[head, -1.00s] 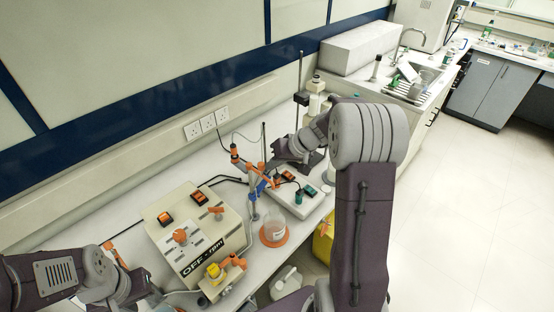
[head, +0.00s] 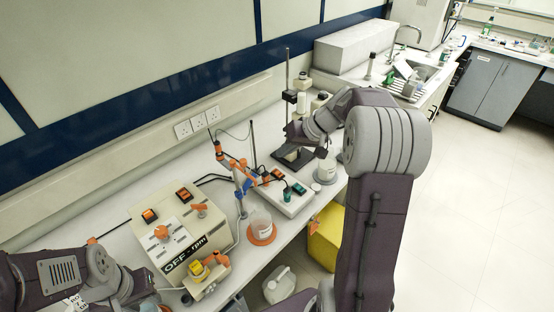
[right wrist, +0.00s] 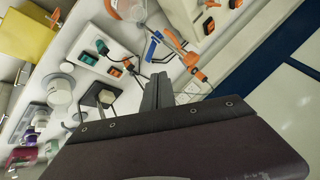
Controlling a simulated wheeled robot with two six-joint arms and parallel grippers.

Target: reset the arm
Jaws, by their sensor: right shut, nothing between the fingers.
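My right arm rises from the bottom of the head view, bends at a rounded elbow and reaches left over the bench. Its gripper (head: 293,132) is above the bench near a dark stand. In the right wrist view the dark fingers of this gripper (right wrist: 158,92) are together with nothing between them, and the bench lies beyond them. My left gripper (head: 146,292) is low at the left of the head view, by the front of the control box. Its fingertips are not clear there.
A beige control box (head: 180,228) and a beaker on an orange base (head: 261,233) stand on the bench. A yellow bin (head: 326,238) stands below. Open floor (head: 480,220) lies right.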

